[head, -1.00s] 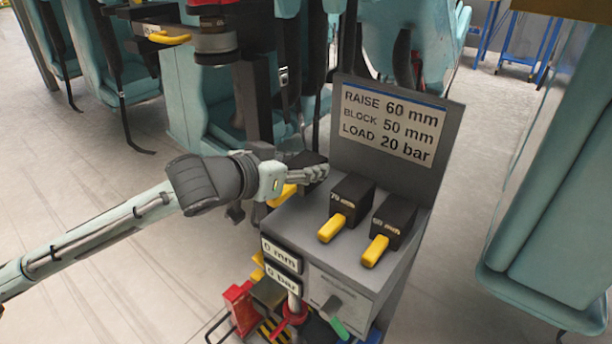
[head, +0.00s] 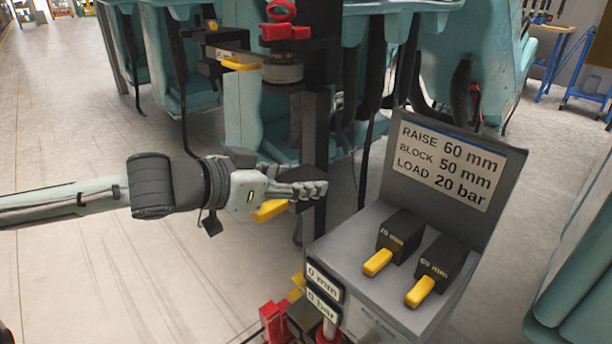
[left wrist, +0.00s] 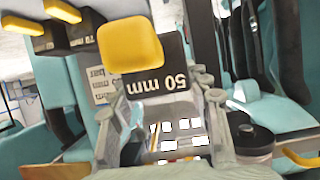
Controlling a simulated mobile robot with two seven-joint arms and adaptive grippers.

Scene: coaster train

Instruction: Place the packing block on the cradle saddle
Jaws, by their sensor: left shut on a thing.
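My left gripper (head: 312,190) is shut on the 50 mm packing block, a black block with a yellow handle (head: 270,210). In the head view the fingers hide most of the block, which is beside the left edge of the grey stand's top (head: 345,240). In the left wrist view the block (left wrist: 160,82) sits between my fingers (left wrist: 162,115), its label upside down and its yellow handle toward the camera. I cannot tell for sure which part is the cradle saddle. My right gripper is not in view.
Black blocks marked 70 mm (head: 403,232) and 60 mm (head: 441,260) stand on the stand below a sign (head: 450,160) reading raise 60, block 50, load 20 bar. A dark post with a grey cylinder (head: 283,72) rises behind my gripper. Floor is clear at left.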

